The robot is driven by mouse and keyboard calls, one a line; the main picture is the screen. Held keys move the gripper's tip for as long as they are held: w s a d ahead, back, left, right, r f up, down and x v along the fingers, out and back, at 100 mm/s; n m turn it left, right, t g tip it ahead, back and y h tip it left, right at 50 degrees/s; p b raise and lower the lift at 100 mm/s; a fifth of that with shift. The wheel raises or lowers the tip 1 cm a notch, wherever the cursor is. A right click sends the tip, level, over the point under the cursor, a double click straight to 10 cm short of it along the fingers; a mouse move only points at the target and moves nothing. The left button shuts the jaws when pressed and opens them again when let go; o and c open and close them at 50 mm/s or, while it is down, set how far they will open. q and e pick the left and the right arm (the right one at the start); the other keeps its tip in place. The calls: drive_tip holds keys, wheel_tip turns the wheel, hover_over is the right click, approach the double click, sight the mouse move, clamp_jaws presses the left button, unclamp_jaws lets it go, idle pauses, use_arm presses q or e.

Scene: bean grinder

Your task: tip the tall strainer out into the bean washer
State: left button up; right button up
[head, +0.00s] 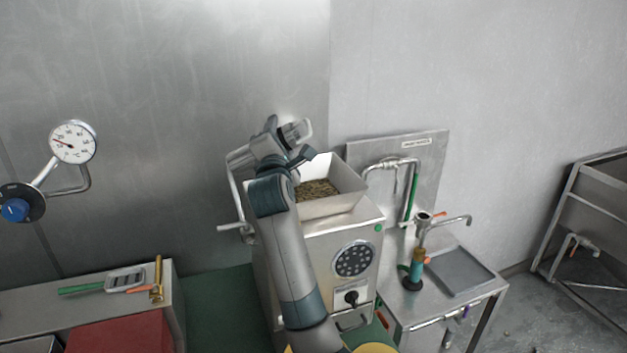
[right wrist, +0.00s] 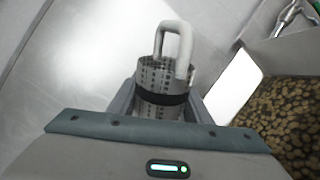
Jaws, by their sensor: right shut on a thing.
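The tall strainer (right wrist: 165,80) is a perforated metal cylinder with a dark band and a pale loop handle. My right gripper (right wrist: 165,108) is shut on it, one finger on each side. In the head view the right gripper (head: 287,143) is above the back left of an open hopper (head: 335,203) on a boxy metal machine, which may be the bean washer. The strainer (head: 297,130) looks tilted there; its inside is hidden. Brown beans (head: 316,189) lie in the hopper, and they fill the right side of the wrist view (right wrist: 285,125). My left gripper is not in view.
A metal wall stands close behind the gripper. A small sink table with taps (head: 415,225) and a tray (head: 458,271) is right of the machine. A bench at left holds a green-handled tool (head: 125,280). A gauge (head: 73,142) is on the left wall.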

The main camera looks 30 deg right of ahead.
drive_tip(key=n+p, duration=0.1)
drive_tip(key=p, duration=0.1)
drive_tip(key=n+p, duration=0.1)
drive_tip(key=p, duration=0.2)
drive_tip(key=shift+r+n+p, duration=0.3)
drive_tip(key=shift+r+n, duration=0.1)
drive_tip(key=shift+d+r+n+b, duration=0.1)
drive_tip(key=shift+r+n+b, duration=0.2)
drive_tip(key=shift+b, duration=0.05)
drive_tip(key=shift+w+a+r+n+g+y, duration=0.1)
drive_tip(key=shift+w+a+r+n+y, duration=0.3)
drive_tip(key=shift+n, duration=1.25)
drive_tip(key=shift+w+a+r+n+g+y, duration=0.1)
drive_tip(key=shift+w+a+r+n, duration=0.6)
drive_tip(key=shift+n, duration=0.9)
drive_tip(key=shift+w+a+r+n+g+y, duration=0.15)
drive_tip(key=shift+w+a+r+n, duration=0.4)
drive_tip(key=shift+n, duration=1.1)
drive_tip(key=shift+s+a+y, duration=0.15)
drive_tip(key=shift+s+y, duration=0.05)
drive_tip(key=shift+y, duration=0.05)
